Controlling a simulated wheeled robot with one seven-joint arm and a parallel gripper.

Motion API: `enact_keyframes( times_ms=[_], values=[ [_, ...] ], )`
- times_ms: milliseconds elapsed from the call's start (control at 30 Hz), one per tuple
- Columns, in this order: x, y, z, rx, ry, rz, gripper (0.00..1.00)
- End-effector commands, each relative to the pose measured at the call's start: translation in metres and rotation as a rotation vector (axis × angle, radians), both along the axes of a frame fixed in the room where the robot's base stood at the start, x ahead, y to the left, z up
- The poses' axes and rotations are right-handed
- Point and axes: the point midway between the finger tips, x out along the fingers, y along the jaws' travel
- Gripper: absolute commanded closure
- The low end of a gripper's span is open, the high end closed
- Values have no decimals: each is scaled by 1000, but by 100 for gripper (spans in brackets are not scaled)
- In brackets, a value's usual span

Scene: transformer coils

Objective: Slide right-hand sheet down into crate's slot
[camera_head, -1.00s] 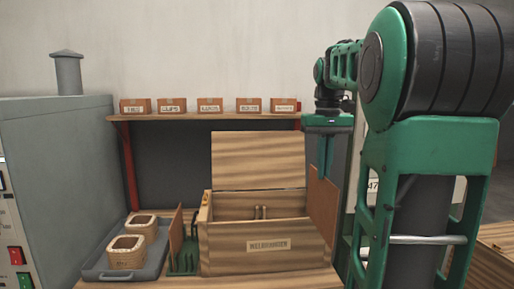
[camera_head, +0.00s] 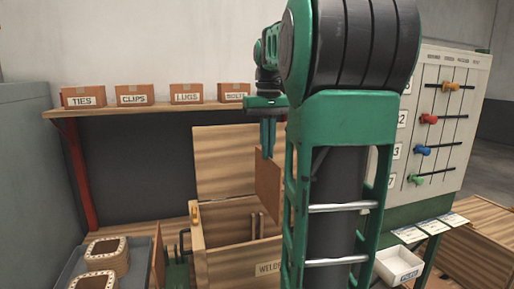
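A wooden crate (camera_head: 228,262) with its lid (camera_head: 222,160) raised stands on the bench, its right part hidden behind my arm. A thin brown sheet (camera_head: 267,188) hangs upright over the crate's right part. My gripper (camera_head: 268,150) points down with its fingers at the sheet's top edge and appears shut on it. The sheet's right side and the slot are hidden, so I cannot tell whether its lower edge is in the slot. A second brown sheet (camera_head: 158,262) stands upright in a green rack (camera_head: 178,272) left of the crate.
A shelf (camera_head: 150,108) with labelled boxes (camera_head: 145,94) runs behind. At right are a pegged board (camera_head: 430,130) and a white bin (camera_head: 398,265).

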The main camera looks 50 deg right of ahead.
Motion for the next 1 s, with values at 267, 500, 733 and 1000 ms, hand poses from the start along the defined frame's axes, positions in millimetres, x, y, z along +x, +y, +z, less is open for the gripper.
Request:
enact_keyframes(
  times_ms=[267, 500, 733, 1000],
  values=[
    [-4, -5, -12, 2, 1, -11, 100],
    [-4, -6, -26, 1, 0, -11, 100],
    [-4, -6, -40, 1, 0, -12, 100],
    [-4, -6, -56, 1, 0, -11, 100]
  ],
)
